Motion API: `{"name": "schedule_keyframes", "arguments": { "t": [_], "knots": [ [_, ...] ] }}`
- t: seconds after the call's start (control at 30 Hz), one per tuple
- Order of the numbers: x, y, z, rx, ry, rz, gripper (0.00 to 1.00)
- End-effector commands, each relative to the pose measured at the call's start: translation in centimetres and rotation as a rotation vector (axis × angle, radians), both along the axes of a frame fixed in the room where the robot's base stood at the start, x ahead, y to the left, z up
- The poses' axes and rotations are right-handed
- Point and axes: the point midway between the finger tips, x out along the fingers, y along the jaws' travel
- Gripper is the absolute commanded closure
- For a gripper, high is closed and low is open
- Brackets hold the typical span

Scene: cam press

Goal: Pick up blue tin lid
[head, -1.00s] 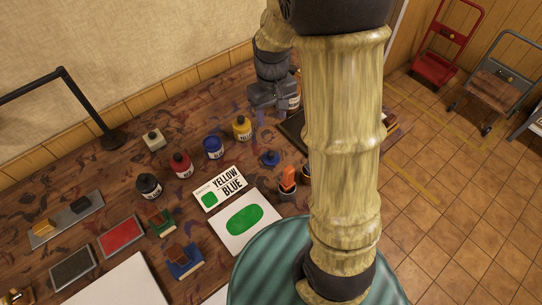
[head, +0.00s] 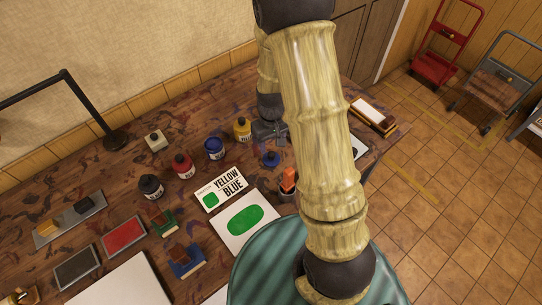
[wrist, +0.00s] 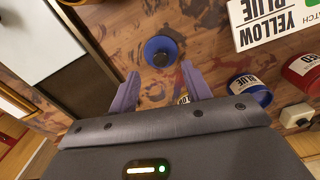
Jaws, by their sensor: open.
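The blue tin lid (head: 270,159) is a small round disc with a dark knob on top. It lies on the patterned table beside the yellow and blue card. In the wrist view the lid (wrist: 152,50) lies just beyond the fingertips, roughly centred between them. My gripper (head: 268,138) is just behind the lid in the head view. In the wrist view its two purple fingers (wrist: 160,73) are spread apart with nothing between the tips.
A yellow bottle (head: 242,128) and a blue jar (head: 214,148) stand left of my gripper. A cup with an orange item (head: 288,182) stands in front of the lid. The "YELLOW BLUE" card (head: 221,189) lies to the left. Bare table surrounds the lid.

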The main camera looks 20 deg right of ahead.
Motion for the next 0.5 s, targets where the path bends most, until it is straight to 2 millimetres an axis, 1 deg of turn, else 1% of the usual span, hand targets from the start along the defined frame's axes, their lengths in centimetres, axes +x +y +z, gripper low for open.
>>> {"name": "schedule_keyframes", "arguments": {
  "t": [0.37, 0.5],
  "knots": [
    [-0.01, 0.03, -0.29, 0.000, 0.000, 0.001, 0.51],
    [0.03, 0.06, -1.08, 0.000, 0.003, 0.002, 0.51]
  ]
}}
